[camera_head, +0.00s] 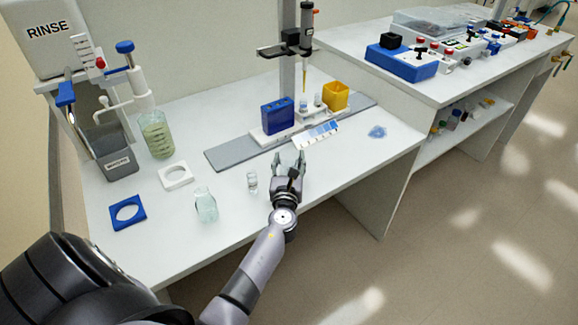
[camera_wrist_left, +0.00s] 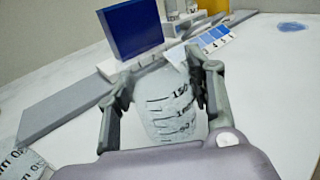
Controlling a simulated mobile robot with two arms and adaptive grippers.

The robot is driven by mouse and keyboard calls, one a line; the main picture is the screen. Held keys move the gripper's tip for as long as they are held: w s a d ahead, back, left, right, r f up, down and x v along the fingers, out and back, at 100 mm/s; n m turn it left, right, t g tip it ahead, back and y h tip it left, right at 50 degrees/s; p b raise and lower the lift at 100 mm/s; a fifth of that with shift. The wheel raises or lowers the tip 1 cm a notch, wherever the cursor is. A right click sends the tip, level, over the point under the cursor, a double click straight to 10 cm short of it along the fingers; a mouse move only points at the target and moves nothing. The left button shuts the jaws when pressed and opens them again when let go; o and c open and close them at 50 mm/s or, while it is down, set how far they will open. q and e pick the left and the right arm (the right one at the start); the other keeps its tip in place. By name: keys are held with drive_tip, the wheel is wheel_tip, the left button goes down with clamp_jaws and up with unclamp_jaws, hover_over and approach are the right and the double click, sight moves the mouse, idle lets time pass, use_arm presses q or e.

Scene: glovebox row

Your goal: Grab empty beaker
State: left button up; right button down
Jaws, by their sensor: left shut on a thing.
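My left gripper (camera_head: 290,158) is over the front part of the white bench. It is shut on a clear glass beaker (camera_wrist_left: 172,108) with black graduation marks such as 150 and 100. The beaker stands between the two fingers in the left wrist view, and no liquid shows in it. In the head view the gripper mostly hides it. Whether its base touches the bench cannot be told. A second clear glass vessel (camera_head: 206,206) stands further left. My right gripper is not in view.
A small vial (camera_head: 252,182) stands just left of the gripper. A blue block (camera_head: 277,115), a yellow box (camera_head: 336,95) and a colour strip (camera_head: 317,135) are behind it. A blue ring (camera_head: 115,217), white ring (camera_head: 165,178) and greenish container (camera_head: 157,147) are left. A blue spill (camera_head: 377,132) lies right.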

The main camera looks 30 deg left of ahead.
use_arm(q)
drive_tip(key=shift+c, duration=0.7)
